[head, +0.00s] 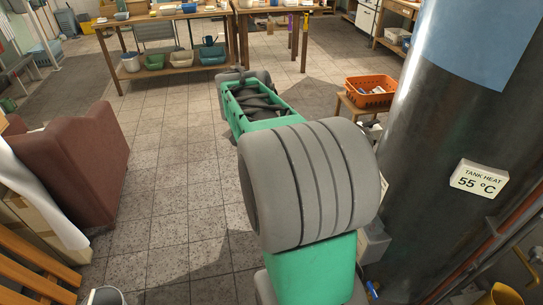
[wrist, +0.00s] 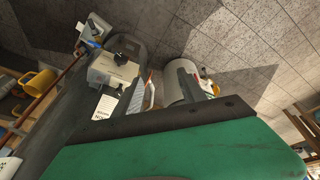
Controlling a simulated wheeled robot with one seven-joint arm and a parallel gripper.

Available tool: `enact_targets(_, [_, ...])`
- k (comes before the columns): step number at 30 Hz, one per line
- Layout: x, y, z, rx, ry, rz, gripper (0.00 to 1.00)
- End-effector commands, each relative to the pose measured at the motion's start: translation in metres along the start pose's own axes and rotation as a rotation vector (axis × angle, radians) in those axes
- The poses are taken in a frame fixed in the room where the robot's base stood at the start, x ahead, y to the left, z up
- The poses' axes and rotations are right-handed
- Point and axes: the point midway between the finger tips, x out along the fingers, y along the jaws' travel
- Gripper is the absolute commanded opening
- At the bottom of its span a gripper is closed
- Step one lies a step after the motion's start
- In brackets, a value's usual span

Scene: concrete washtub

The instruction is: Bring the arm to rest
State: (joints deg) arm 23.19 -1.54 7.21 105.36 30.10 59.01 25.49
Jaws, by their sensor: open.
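My arm reaches forward from the bottom of the head view, with a large grey joint (head: 310,185) and a green link (head: 262,108) ending in grey parts above the tiled floor. I cannot make out fingertips there. In the wrist view, a green housing with a dark bolted edge fills the lower part. My gripper (wrist: 158,103) shows at that edge, with dark finger shapes apart and hard to separate from the background. It is open, and I see nothing held in it.
A dark tank (head: 440,130) with a "TANK HEAT 55 °C" sign (head: 480,178) stands close at right. An orange basket (head: 371,92) sits on a small stand beyond. A brown armchair (head: 75,165) is at left. Workbenches (head: 180,67) stand at the back. Tiled floor (head: 165,195) is clear left of the arm.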

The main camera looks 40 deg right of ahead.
Motion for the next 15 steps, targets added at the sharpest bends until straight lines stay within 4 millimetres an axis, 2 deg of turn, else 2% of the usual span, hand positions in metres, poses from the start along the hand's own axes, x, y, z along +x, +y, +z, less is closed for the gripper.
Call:
enact_targets(5, [-0.0069,-0.0042,0.0123,-0.070,0.000,-0.020,0.48])
enact_targets(15, [-0.0068,-0.0045,0.0127,-0.073,0.000,-0.021,0.48])
